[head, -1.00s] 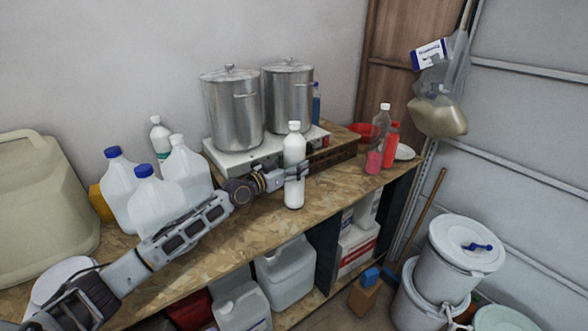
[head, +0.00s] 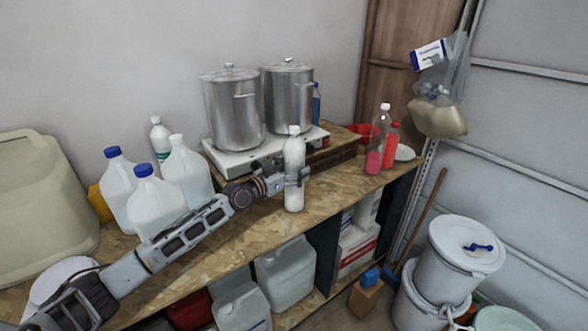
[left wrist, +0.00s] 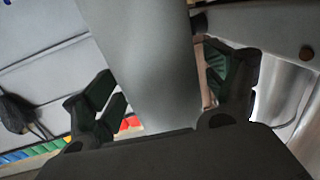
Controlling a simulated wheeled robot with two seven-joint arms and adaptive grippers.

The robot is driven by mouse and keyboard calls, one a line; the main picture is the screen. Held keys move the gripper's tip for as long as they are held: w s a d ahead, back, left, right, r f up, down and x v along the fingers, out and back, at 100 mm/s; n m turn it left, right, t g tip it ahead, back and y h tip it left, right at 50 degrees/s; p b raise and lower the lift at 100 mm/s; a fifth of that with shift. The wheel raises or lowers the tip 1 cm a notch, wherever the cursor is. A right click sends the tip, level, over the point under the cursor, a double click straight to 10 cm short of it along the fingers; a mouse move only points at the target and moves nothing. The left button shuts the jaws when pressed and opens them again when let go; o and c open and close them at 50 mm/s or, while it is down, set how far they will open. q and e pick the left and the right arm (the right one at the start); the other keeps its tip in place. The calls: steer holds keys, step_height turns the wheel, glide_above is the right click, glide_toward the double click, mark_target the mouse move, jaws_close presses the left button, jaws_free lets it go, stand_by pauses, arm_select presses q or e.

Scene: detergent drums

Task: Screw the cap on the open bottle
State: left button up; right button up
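A white bottle (head: 294,160) with a white top stands nearly upright near the front edge of the wooden bench. My left gripper (head: 297,178) is around its middle, coming in from the left. In the left wrist view the grey bottle body (left wrist: 152,60) runs between the two fingers of my left gripper (left wrist: 165,95). Gaps show between the fingers and the bottle, so the gripper looks open. Whether the white top is a separate cap, and how tightly it sits, is too small to tell. I see no loose cap. My right gripper is not in view.
Two steel pots (head: 232,110) on a hotplate stand behind the bottle. White jugs (head: 155,205) stand left, behind my arm. A pink-filled clear bottle (head: 374,160) and a red bottle (head: 391,140) stand right. Bare bench (head: 255,232) lies in front; buckets (head: 460,260) stand on the floor.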

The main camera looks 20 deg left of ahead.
arm_select(q)
steer(key=shift+r, duration=0.15)
steer(key=shift+s+a, duration=0.3)
steer(key=shift+s, duration=0.1)
steer(key=b+v, duration=0.2)
steer(key=v, duration=0.9)
stand_by(0.5)
stand_by(0.6)
steer(key=shift+s, duration=0.1)
